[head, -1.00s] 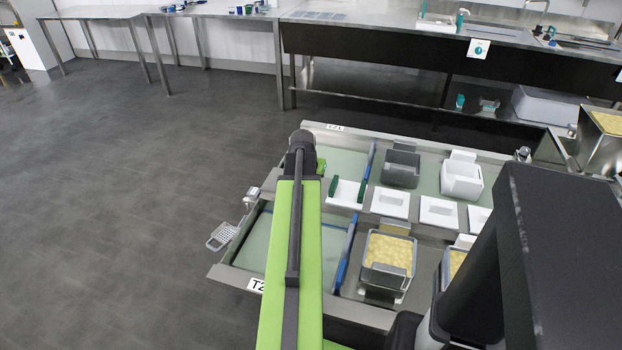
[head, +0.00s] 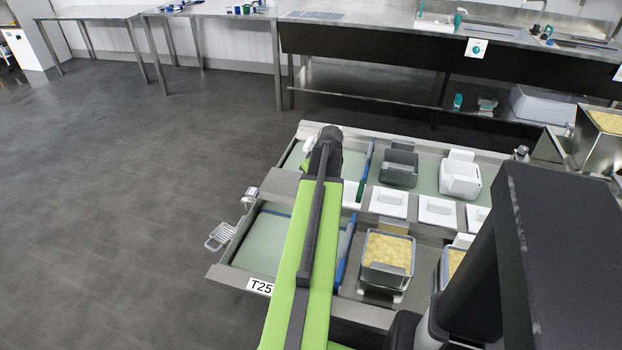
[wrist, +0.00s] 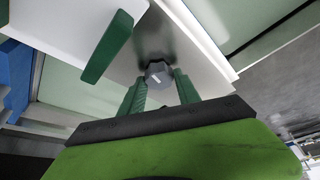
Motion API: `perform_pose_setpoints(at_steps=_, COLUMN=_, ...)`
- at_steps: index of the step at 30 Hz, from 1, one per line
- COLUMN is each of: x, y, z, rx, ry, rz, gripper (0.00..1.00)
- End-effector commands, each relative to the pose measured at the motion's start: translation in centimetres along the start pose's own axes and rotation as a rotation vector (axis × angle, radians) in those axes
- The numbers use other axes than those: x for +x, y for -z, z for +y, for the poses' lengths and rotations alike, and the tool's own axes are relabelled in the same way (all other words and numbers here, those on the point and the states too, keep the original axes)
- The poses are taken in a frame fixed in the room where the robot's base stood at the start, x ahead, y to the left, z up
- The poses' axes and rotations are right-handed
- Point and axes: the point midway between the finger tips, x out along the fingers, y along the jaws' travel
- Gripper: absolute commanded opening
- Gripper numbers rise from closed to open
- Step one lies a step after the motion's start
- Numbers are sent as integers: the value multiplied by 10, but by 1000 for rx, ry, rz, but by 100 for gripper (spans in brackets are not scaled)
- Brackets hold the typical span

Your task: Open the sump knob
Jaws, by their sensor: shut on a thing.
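In the wrist view, a grey faceted knob (wrist: 158,74) with a small white mark sits at a dark grey metal patch, which I take to be the sump knob. My gripper (wrist: 159,82) has green fingers, one on each side of the knob, and is shut on it. In the head view my arm covers the knob and the fingers, so how far the knob is turned cannot be seen there.
A green handle (wrist: 108,48) on a white piece is close beside my fingers. A grey mould (head: 399,167) stands behind. Open floor lies left.

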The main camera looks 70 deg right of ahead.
Motion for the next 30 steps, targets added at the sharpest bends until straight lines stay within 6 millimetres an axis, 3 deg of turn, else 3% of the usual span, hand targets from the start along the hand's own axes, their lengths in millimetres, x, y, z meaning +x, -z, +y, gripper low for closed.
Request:
perform_pose_setpoints(at_steps=12, x=0, y=0, z=2, rx=-181, ry=75, rz=-1, gripper=0)
perform_pose_setpoints(at_steps=29, x=0, y=0, z=1, rx=-210, ry=85, rz=-2, gripper=0)
perform_pose_setpoints(at_steps=30, x=0, y=0, z=1, rx=-210, ry=85, rz=-2, gripper=40)
